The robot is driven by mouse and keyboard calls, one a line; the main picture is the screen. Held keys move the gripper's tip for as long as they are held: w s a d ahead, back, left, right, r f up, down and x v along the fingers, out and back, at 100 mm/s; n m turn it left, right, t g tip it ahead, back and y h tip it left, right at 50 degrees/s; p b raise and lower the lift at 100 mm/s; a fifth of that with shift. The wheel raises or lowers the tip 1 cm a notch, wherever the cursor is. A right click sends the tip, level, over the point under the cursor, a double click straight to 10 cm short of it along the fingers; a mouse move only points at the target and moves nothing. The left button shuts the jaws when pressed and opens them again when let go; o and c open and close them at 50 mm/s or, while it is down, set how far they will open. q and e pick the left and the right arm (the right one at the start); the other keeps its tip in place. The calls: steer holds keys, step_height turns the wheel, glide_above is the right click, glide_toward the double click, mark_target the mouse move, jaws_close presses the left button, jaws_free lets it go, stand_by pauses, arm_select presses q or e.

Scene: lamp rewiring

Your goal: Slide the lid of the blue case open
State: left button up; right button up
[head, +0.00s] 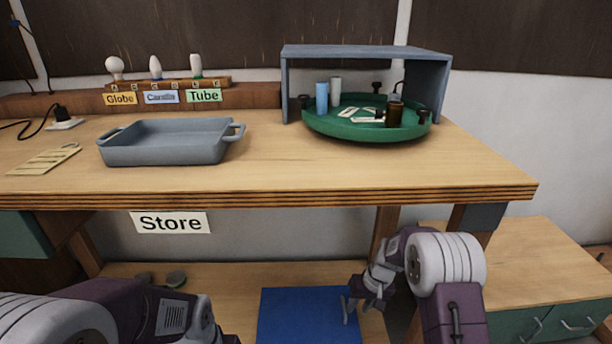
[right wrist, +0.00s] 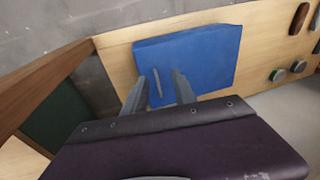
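The blue case (head: 300,312) lies flat on the low shelf under the workbench. It also shows in the right wrist view (right wrist: 205,58), where its lid face is plain blue. A thin grey upright piece (right wrist: 156,88), like a handle, stands at its near edge. My right gripper (head: 360,308) is over the case's right side. In the right wrist view its fingers (right wrist: 159,86) are apart, with the grey piece between them; I cannot tell whether they touch it. My left arm comes in at the lower left; its gripper is out of view.
The bench top above carries a grey tray (head: 168,143) and a green turntable (head: 340,125) under a grey shelf. A "Store" label (head: 171,223) hangs below the bench edge. Round dark pieces (head: 175,279) lie left on the low shelf. A drawer cabinet (head: 545,270) stands right.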

steer(key=s+r+h+p, duration=0.1)
steer(key=s+r+p, duration=0.1)
steer(key=s+r, duration=1.15)
steer(key=s+d+f+h, duration=0.1)
steer(key=s+d+f, duration=0.1)
steer(key=s, duration=0.6)
step_height(320, 180, up, 38)
steer(key=m+p, duration=0.1)
steer(key=p, duration=3.7)
steer(key=shift+d+f, duration=0.15)
steer(key=shift+d, duration=0.05)
